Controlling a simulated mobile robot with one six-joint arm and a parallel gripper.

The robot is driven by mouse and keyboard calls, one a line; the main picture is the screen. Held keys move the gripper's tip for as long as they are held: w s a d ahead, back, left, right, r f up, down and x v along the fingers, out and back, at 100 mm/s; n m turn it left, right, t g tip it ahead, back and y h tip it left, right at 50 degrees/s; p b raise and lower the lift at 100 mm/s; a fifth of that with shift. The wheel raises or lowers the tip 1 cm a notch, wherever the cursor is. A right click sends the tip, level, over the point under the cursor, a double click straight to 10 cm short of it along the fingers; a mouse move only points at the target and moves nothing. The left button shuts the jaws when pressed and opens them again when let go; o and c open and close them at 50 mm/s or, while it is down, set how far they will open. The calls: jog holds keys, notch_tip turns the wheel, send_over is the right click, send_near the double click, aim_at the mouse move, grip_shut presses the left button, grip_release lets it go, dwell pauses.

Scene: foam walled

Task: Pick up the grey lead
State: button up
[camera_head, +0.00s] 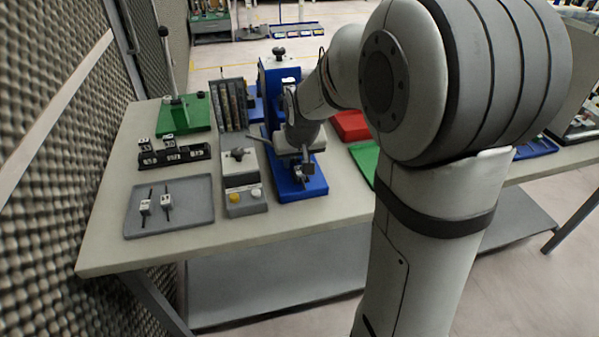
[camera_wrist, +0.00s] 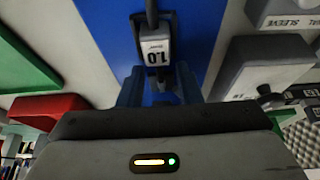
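My gripper (camera_wrist: 160,88) points down over a blue fixture (camera_head: 300,186), its two fingers apart. In the wrist view, a small grey piece with a white label reading 1.0 (camera_wrist: 155,52) lies just beyond the fingertips, over the blue surface. A dark rod runs from it, and its lower end reaches between the fingers without clear contact. It looks like a lead. In the head view my gripper (camera_head: 300,168) largely hides this spot. Two similar labelled pieces, one at left (camera_head: 145,207) and one at right (camera_head: 166,202), lie in a grey tray.
The grey tray (camera_head: 190,225) is at the table's front left. A black rack (camera_head: 174,155), a green base with a lever (camera_head: 184,115) and a red bin (camera_head: 350,125) are nearby.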

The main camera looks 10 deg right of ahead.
aim_at(296, 164)
jog(key=shift+c, duration=0.4)
grip_shut()
jog(key=shift+r, duration=0.1)
jog(key=shift+r, duration=0.5)
notch_tip(296, 164, up, 2)
jog(key=shift+r, duration=0.2)
jog(key=s, duration=1.8)
jog(key=shift+b, duration=0.3)
